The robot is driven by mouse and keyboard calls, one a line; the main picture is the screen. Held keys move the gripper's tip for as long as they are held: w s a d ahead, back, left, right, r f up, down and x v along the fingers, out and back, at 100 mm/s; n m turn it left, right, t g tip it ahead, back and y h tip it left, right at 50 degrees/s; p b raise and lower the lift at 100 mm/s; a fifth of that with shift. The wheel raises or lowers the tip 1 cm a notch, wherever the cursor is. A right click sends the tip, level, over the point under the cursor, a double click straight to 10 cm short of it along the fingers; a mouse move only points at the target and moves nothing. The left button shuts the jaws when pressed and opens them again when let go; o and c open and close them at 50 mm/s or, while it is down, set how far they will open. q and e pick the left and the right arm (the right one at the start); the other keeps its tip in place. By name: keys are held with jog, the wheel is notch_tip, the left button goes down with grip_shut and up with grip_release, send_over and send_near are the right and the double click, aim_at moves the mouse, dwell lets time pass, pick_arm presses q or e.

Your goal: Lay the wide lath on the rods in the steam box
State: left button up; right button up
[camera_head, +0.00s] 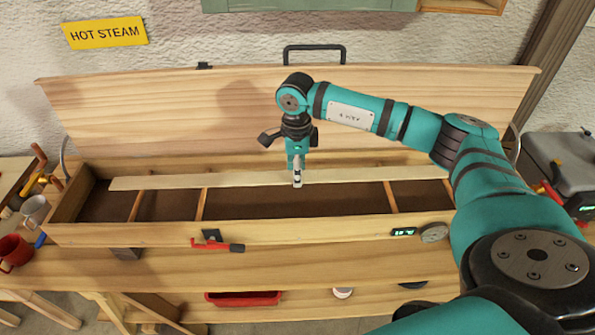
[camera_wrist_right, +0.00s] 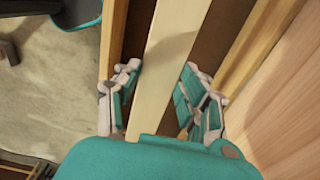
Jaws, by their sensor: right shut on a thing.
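The wide lath (camera_head: 235,179) is a long pale strip running left to right along the steam box (camera_head: 330,234), inside its open top. It passes over the far part of the wooden rods (camera_head: 203,203); I cannot tell whether it touches them. My right gripper (camera_head: 297,178) points down at the lath's middle and is shut on it. In the right wrist view the lath (camera_wrist_right: 165,65) runs between the two fingers of the gripper (camera_wrist_right: 160,97). My left gripper is not in view.
The box's hinged lid (camera_head: 180,105) stands open behind, with a black handle (camera_head: 314,47) on top. A red-handled latch (camera_head: 215,244) and a dial (camera_head: 434,232) are on the front wall. A grey machine (camera_head: 560,160) is at the right.

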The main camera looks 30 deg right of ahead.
notch_tip(320, 180, down, 2)
jog(key=shift+s+f+b, duration=0.15)
jog(key=shift+b, duration=0.35)
notch_tip(320, 180, down, 6)
jog(key=b, duration=0.3)
jog(key=shift+f+b, duration=0.65)
jog(key=shift+b, duration=0.1)
jog(key=shift+f, duration=0.3)
pick_arm(q)
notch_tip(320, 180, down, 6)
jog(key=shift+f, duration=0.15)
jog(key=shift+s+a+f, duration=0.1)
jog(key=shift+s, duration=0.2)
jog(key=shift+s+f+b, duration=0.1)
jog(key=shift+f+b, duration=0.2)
jog(key=shift+b, duration=0.25)
pick_arm(e)
jog(key=shift+f, duration=0.3)
jog(key=o, duration=1.3)
